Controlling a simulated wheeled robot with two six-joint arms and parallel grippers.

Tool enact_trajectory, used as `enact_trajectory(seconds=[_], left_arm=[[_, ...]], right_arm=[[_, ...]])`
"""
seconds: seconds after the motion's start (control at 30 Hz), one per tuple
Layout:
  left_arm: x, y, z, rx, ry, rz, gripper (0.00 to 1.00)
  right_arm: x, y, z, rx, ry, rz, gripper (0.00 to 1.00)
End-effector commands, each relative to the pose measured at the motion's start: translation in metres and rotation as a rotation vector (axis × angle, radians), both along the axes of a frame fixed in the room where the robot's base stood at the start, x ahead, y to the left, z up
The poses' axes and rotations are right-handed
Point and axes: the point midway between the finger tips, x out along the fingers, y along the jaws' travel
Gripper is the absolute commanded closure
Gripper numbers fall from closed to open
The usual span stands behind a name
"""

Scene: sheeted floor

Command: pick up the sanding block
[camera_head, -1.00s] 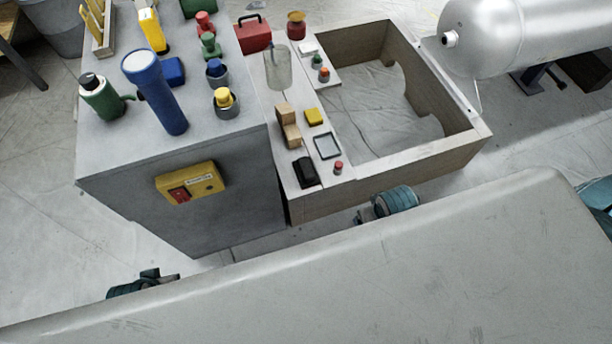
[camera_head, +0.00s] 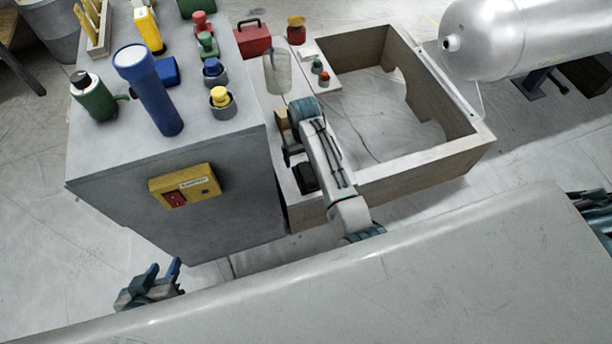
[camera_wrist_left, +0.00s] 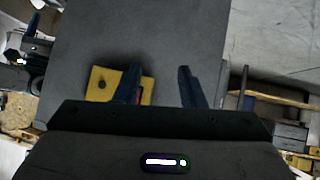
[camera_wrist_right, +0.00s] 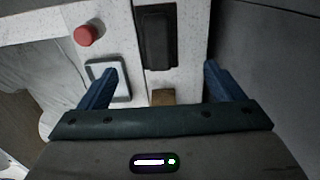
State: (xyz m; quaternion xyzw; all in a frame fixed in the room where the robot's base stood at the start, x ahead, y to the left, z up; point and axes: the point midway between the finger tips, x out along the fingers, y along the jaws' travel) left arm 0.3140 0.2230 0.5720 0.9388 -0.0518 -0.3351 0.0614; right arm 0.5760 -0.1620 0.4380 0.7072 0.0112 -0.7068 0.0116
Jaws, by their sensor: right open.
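I cannot tell for sure which item is the sanding block. A black block (camera_head: 306,178) lies on the pale ledge; in the right wrist view this black block (camera_wrist_right: 157,38) lies ahead, between the lines of the fingers. A brown wooden block (camera_head: 282,120) is partly behind my right arm; in the right wrist view the brown block (camera_wrist_right: 162,97) shows between the fingers. My right gripper (camera_head: 290,160) is open and empty over the ledge; its fingers show wide apart (camera_wrist_right: 165,86). My left gripper (camera_head: 160,274) is open and empty near the grey cabinet's foot; its fingers also show apart (camera_wrist_left: 158,86).
The grey cabinet (camera_head: 180,225) with a yellow switch box (camera_head: 185,186) stands left of the ledge. An open wooden frame (camera_head: 440,165) and a silver tank (camera_head: 530,35) are at right.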

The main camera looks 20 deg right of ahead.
Motion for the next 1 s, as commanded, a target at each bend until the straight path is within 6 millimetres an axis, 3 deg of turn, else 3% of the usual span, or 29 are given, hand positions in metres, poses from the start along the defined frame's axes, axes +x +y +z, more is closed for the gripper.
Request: enact_trajectory(seconds=[0.17,0.4,0.77,1.0], left_arm=[[0.018,0.003,0.013,0.004,-0.110,0.012,0.64],[0.051,0.009,0.051,0.021,-0.347,0.034,0.64],[0.067,0.012,0.079,0.030,-0.503,0.046,0.64],[0.083,0.016,0.121,0.044,-0.740,0.060,0.64]], right_arm=[[0.001,0.001,-0.016,0.000,0.004,0.001,0.13],[0.001,0.001,-0.044,0.000,0.002,0.001,0.13],[0.000,0.000,-0.060,0.000,0.001,0.001,0.13],[-0.002,-0.003,-0.081,-0.001,0.001,0.001,0.13]])
